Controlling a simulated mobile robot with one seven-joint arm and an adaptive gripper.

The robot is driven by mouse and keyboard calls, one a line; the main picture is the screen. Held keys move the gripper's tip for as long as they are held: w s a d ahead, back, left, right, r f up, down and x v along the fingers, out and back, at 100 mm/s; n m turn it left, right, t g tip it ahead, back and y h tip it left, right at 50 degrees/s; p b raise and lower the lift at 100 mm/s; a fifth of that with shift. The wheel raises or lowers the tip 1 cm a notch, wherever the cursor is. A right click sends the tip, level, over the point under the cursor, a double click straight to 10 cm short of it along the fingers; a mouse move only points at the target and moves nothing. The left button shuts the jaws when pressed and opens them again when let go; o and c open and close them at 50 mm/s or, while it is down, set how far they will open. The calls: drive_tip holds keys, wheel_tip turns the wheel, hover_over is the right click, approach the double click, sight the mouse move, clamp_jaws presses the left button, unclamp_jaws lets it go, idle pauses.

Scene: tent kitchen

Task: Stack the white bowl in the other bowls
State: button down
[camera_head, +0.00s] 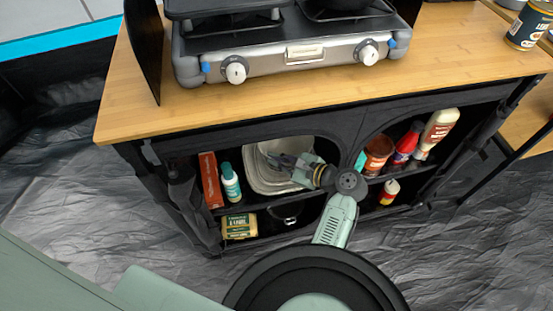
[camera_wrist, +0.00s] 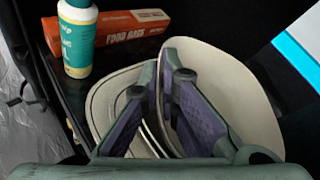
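The white bowl (camera_wrist: 235,90) is on the right in the wrist view, tilted, with its inside showing. The other bowls (camera_wrist: 108,97) are just left of it, pale with nested rims, and the two overlap in view. My gripper (camera_wrist: 160,68) has its fingers close together, with the white bowl's near wall running between them; the exact contact is partly hidden by the fingers. In the head view my gripper (camera_head: 280,160) reaches into the cabinet's shelf at the pale bowls (camera_head: 258,180), where they cannot be told apart clearly.
A teal-and-white bottle (camera_wrist: 80,40) and a red food bags box (camera_wrist: 135,30) stand left of the bowls. The countertop (camera_head: 130,95) is above, with a camping stove (camera_head: 300,50). A yellow tin (camera_head: 240,226) is on the lower shelf. Several bottles fill the right compartment.

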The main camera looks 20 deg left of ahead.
drive_tip(key=shift+f, duration=0.2)
drive_tip(key=c, duration=1.8)
unclamp_jaws()
drive_tip(key=shift+r, duration=0.35)
drive_tip(key=v, duration=1.2)
drive_tip(key=shift+b, duration=0.35)
